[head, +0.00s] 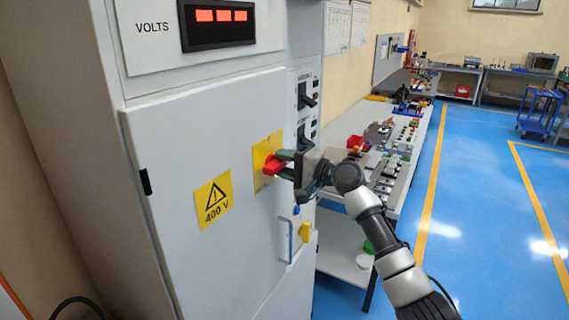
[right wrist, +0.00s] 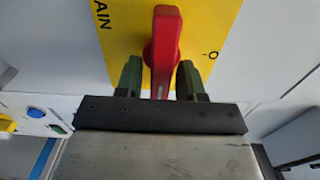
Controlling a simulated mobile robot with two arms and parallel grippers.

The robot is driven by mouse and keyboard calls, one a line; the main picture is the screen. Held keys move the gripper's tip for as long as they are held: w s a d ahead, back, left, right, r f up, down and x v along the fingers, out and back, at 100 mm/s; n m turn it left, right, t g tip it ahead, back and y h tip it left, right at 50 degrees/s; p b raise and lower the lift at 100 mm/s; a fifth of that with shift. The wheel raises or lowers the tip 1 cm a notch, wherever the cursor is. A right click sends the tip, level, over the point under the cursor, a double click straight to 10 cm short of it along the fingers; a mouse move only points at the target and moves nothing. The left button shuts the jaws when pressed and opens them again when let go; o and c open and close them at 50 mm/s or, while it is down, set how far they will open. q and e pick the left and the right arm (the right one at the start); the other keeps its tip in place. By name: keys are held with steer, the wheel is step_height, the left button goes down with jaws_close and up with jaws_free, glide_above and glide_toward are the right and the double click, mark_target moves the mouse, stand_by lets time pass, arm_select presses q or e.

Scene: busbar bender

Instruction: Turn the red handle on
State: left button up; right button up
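The red handle (head: 273,164) sits on a yellow plate (head: 262,150) on the front of the grey cabinet. In the right wrist view the red handle (right wrist: 165,50) points along the gripper's direction, with parts of the letters "AIN" and an "O" on the plate. My right gripper (head: 284,163) is at the handle, and its two green fingers (right wrist: 160,80) stand on either side of it. A gap shows between each finger and the handle, so the fingers are open around it. My left gripper is in neither view.
The cabinet has a red-lit VOLTS display (head: 218,14), a 400 V warning label (head: 214,199), black switches (head: 307,96) and a door handle (head: 286,240). A workbench (head: 405,190) with several parts stands behind my right arm.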

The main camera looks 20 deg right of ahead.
steer(key=shift+o, duration=0.5)
steer(key=shift+d, duration=0.1)
steer(key=shift+s+d+f, duration=0.1)
steer(key=shift+s+d, duration=0.05)
steer(key=shift+s, duration=0.1)
steer(key=b+v, duration=0.4)
steer(key=v, duration=0.6)
